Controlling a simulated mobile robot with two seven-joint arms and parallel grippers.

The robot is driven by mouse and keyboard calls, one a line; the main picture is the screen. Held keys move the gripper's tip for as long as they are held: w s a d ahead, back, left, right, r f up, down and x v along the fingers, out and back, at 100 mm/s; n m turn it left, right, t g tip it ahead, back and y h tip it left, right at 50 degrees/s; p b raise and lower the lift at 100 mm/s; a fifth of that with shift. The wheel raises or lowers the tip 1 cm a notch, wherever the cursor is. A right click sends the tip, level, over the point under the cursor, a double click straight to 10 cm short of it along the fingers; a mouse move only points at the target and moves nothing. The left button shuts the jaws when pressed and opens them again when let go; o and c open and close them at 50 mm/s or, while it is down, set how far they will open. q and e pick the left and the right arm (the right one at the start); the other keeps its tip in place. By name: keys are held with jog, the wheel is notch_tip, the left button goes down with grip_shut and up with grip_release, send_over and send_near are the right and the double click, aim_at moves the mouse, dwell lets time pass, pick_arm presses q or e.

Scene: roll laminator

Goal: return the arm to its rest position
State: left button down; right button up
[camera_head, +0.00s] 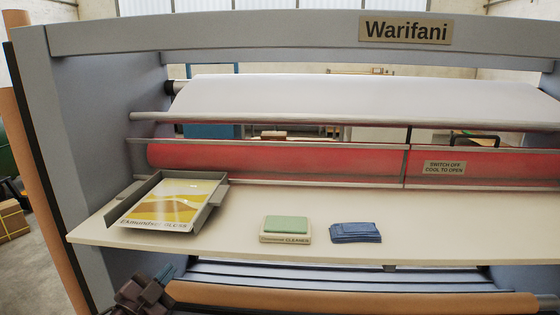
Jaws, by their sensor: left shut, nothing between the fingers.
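My left gripper (143,292) shows at the bottom left, in front of and below the front edge of the laminator's shelf (330,205). It is shut and empty, and it touches nothing that I can make out. My right gripper is not in view. The roll laminator (95,120) fills most of the view, with a "Warifani" plate (406,30) on its top beam.
On the shelf are a grey tray (216,196) with a yellow print, a green pad on a cleaner box (286,239) and folded blue cloths (356,232). A red roller (270,158) lies behind. A brown roll (350,297) runs below the shelf.

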pick_arm(q)
jog(key=s+a+f+n+g+y, duration=0.2)
jog(key=s+f+n, duration=0.3)
jog(key=s+f, duration=0.8)
jog(key=s+a+f+n+g+y, duration=0.1)
jog(key=s+f+n+g+y, duration=0.3)
jog(key=s+f, duration=1)
jog(key=shift+s+a+n+g, duration=0.15)
jog(key=shift+a+n+g, duration=0.3)
jog(key=shift+n, duration=0.55)
jog(key=shift+d, duration=0.2)
